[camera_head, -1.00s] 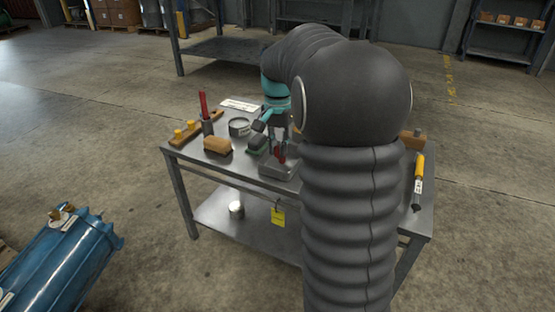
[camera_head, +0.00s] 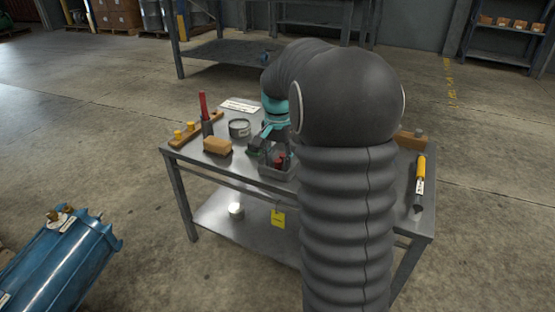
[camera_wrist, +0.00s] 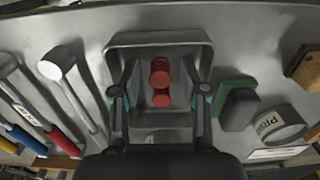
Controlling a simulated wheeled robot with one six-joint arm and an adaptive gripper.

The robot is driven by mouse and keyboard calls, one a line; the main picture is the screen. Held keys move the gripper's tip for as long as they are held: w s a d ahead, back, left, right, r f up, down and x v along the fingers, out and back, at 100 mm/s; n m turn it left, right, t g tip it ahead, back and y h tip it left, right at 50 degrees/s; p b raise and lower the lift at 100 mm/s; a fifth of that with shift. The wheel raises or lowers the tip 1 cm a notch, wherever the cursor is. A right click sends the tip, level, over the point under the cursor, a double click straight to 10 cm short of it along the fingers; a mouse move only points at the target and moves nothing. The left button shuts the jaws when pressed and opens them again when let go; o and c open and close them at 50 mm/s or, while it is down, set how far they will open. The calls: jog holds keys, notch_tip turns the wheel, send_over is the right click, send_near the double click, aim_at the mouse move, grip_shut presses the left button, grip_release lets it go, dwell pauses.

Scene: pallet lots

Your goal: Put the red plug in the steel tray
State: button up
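The steel tray (camera_head: 276,174) stands on the metal workbench, and its rim also shows in the wrist view (camera_wrist: 160,37). The red plug (camera_wrist: 161,82) is inside the tray walls; in the head view it is a small red spot (camera_head: 280,161). My gripper (camera_wrist: 160,92) reaches down into the tray with its two fingers wide apart, one on each side of the plug. A gap shows between each finger and the plug. The head view shows my gripper (camera_head: 270,152) at the tray, partly hidden by my arm.
A green-and-dark block (camera_wrist: 238,108) and an open tin (camera_wrist: 280,124) stand close to the tray. A hammer (camera_wrist: 75,85) lies on its other side. A wooden brush (camera_head: 217,145), a red-handled tool (camera_head: 203,105) and a yellow-handled tool (camera_head: 420,172) are also on the bench (camera_head: 235,174).

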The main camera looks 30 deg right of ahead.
aim_at(278, 161)
notch_tip(278, 161, up, 12)
jog(key=p, duration=0.3)
jog(key=s+a+r+n+t, duration=0.1)
jog(key=s+a+r+n, duration=0.1)
jog(key=s+a, duration=0.35)
jog(key=s+a+f+n+t, duration=0.2)
jog(key=s+a+f+n, duration=0.1)
jog(key=s, duration=0.7)
jog(key=s+a+f+n+t, duration=0.2)
jog(key=s+a+n, duration=0.3)
jog(key=s, duration=0.5)
jog(key=shift+s+a+f+t, duration=0.3)
jog(key=shift+s+a+f, duration=0.1)
jog(key=shift+f, duration=0.15)
jog(key=shift+a, duration=0.1)
